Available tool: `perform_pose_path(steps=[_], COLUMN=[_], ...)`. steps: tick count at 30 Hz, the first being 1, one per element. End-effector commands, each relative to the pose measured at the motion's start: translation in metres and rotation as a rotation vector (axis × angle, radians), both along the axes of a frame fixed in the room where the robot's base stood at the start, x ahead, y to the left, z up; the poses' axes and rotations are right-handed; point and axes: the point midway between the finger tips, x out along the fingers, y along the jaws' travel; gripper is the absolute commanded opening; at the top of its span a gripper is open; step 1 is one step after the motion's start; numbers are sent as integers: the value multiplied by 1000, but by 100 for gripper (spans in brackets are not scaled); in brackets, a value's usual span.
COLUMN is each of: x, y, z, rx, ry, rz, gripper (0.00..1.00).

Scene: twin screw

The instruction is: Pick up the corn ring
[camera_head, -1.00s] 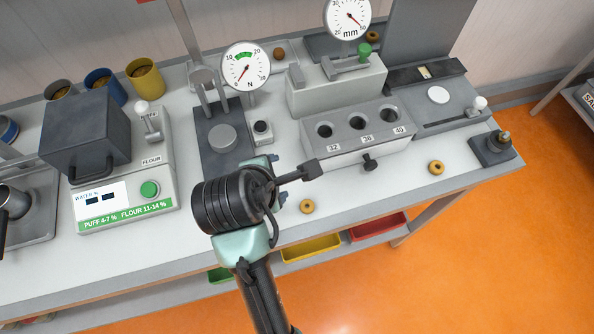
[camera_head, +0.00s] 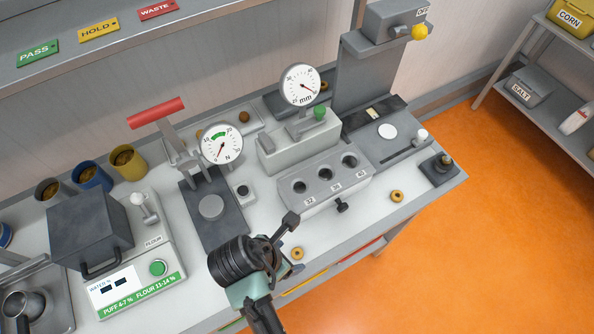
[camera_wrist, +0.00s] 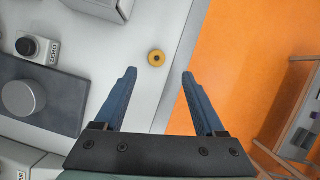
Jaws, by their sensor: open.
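A small golden-yellow ring (camera_head: 297,253) lies on the pale bench top near its front edge, beside my gripper. In the wrist view a ring (camera_wrist: 156,58) lies just beyond the fingertips, between their lines. My gripper (camera_wrist: 159,73) is open and empty, with its two blue fingers apart and not touching the ring. In the head view my wrist largely hides the fingers. A second similar ring (camera_head: 397,196) lies farther right on the bench. No label shows which ring is the corn one.
A grey block with several holes (camera_head: 325,185) and a dial gauge (camera_head: 303,86) stand behind the ring. A force press with a red handle (camera_head: 156,113) and a flour moisture meter (camera_head: 136,280) stand left. Bare bench surrounds the ring; orange floor lies beyond the edge.

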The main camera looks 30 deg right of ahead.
Motion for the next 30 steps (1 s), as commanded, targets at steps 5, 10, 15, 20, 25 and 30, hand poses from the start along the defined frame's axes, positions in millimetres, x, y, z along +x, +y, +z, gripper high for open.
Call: perform_pose_path(steps=[5, 10, 15, 20, 25, 30], x=[2, 5, 9, 10, 11, 11], y=[-5, -9, -16, -21, -22, -22], z=[-12, -24, -45, -58, -60, -60], rx=[1, 1, 1, 2, 1, 1], ry=[-1, 0, 0, -2, -3, -3], rz=[-1, -2, -3, -1, -1, -1], gripper=[72, 72, 72, 72, 72, 61])
